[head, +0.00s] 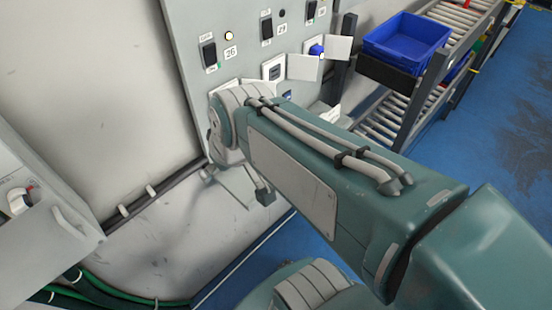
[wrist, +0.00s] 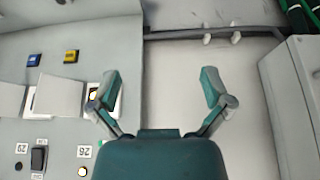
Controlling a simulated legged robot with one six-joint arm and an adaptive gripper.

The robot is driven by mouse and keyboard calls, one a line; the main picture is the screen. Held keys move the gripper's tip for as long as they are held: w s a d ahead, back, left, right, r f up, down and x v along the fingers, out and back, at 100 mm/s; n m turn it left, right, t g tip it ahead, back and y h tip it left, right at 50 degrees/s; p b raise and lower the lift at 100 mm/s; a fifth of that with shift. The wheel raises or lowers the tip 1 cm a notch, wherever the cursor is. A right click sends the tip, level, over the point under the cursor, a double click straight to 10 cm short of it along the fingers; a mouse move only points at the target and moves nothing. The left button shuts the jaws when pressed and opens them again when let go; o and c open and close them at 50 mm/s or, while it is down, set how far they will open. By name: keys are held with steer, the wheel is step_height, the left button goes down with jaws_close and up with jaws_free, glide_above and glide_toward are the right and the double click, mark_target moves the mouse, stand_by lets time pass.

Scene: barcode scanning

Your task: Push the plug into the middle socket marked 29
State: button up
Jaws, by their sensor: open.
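In the head view, the label 29 (head: 282,29) is on the grey wall panel beside a black switch. Below it is the middle socket (head: 273,68), dark in a white frame, its white cover (head: 302,67) swung open to the right. A blue piece (head: 316,50) sits at the right socket; I cannot tell whether it is the plug. In the wrist view, my gripper (wrist: 160,88) is open and empty, in front of the wall right of the panel. Its left finger partly covers the socket near label 26 (wrist: 84,152). In the head view, my arm hides most of my gripper.
A blue crate (head: 405,42) stands on a roller rack to the right. A grey cabinet (head: 40,225) with a handle is at left. Dark piping runs along the wall.

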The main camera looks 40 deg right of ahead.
steer(key=w+d+f, duration=0.3)
steer(key=d+f, duration=0.4)
steer(key=d, duration=0.3)
steer(key=w+d+f, duration=0.3)
steer(key=d+f, duration=0.4)
steer(key=d, duration=0.4)
steer(key=shift+d+f, duration=0.2)
steer(key=shift+d, duration=0.1)
steer(key=shift+g, duration=0.3)
steer(key=x, duration=0.4)
steer(key=shift+w+d+f, duration=0.2)
steer(key=shift+f, duration=0.1)
steer(key=shift+w+a+f, duration=0.1)
steer(key=shift+w+f, duration=0.1)
steer(key=shift+f, duration=0.25)
steer(key=shift+f, duration=0.1)
